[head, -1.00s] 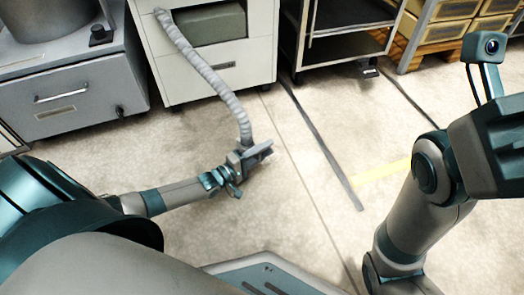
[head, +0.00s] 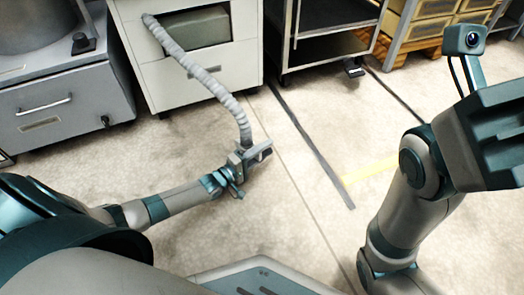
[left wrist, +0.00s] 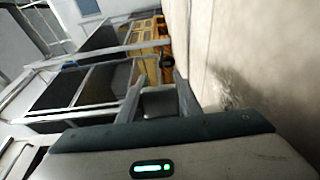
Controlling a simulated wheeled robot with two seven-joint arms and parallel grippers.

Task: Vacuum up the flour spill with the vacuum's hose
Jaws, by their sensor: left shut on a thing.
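The grey ribbed vacuum hose (head: 205,80) runs from the upper left of a white cabinet down to my left gripper (head: 258,155). My left gripper is low over the floor and shut on the hose's free end. In the left wrist view its two fingers (left wrist: 158,105) close on a grey piece. I cannot make out a clear flour spill on the pale mottled floor in the head view. In the left wrist view a darker smudge (left wrist: 222,95) lies on the floor, and I cannot tell what it is. My right arm shows at the right, but its fingers are out of view.
The white cabinet (head: 235,65) with an open bay stands at the back. A grey drawer unit (head: 70,110) is left of it. A black wheeled rack (head: 325,55) and shelves of yellow bins (head: 437,40) are at the right.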

